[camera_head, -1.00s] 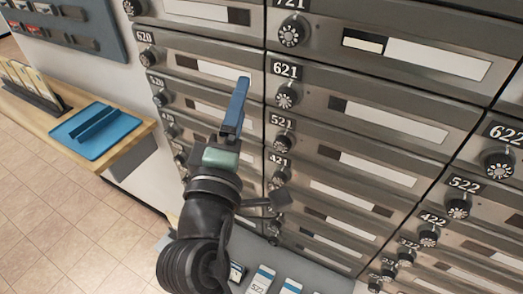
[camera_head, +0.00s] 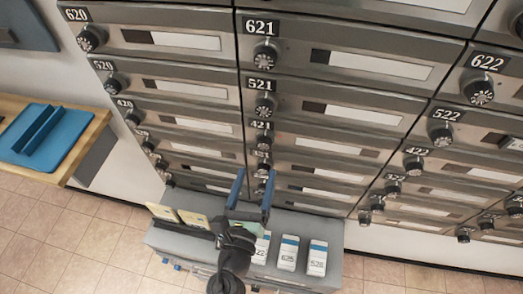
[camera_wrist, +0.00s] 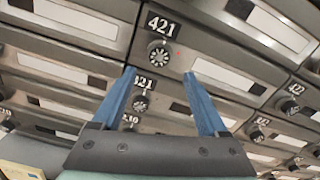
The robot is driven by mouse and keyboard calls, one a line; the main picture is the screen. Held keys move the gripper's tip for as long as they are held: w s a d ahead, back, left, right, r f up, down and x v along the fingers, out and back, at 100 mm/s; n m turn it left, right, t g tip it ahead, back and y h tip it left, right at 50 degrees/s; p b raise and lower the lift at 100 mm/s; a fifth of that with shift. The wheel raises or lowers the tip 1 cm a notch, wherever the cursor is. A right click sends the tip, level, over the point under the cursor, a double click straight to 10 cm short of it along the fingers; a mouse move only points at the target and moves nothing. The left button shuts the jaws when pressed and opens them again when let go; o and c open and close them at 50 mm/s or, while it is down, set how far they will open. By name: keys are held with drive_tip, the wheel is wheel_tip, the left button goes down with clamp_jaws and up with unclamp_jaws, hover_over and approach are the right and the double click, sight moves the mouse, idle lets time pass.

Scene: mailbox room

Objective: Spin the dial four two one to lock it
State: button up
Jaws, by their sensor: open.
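The mailbox labelled 421 (camera_head: 322,148) is in the middle column of the grey metal mailbox wall. Its round black dial (camera_head: 264,142) sits under the number plate at the door's left end. The dial also shows in the wrist view (camera_wrist: 159,54), above and between my fingertips, with a small red dot to its right. My gripper (camera_head: 252,180) has two blue fingers, spread apart and empty. It is below the 421 dial in the head view. In the wrist view the gripper (camera_wrist: 158,75) is apart from the dial, and a lower dial (camera_wrist: 140,103) shows between the fingers.
A grey ledge (camera_head: 330,225) below the boxes holds several labelled white items (camera_head: 288,252) and tan cards (camera_head: 180,215). A wooden shelf (camera_head: 85,160) with a blue tray (camera_head: 65,160) is at the left. Other dials stick out around 421. Tiled floor lies below.

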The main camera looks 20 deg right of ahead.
sight(263, 147)
drive_tip(key=x, duration=0.7)
drive_tip(key=shift+w+d, duration=0.1)
drive_tip(key=shift+w, duration=0.05)
clamp_jaws()
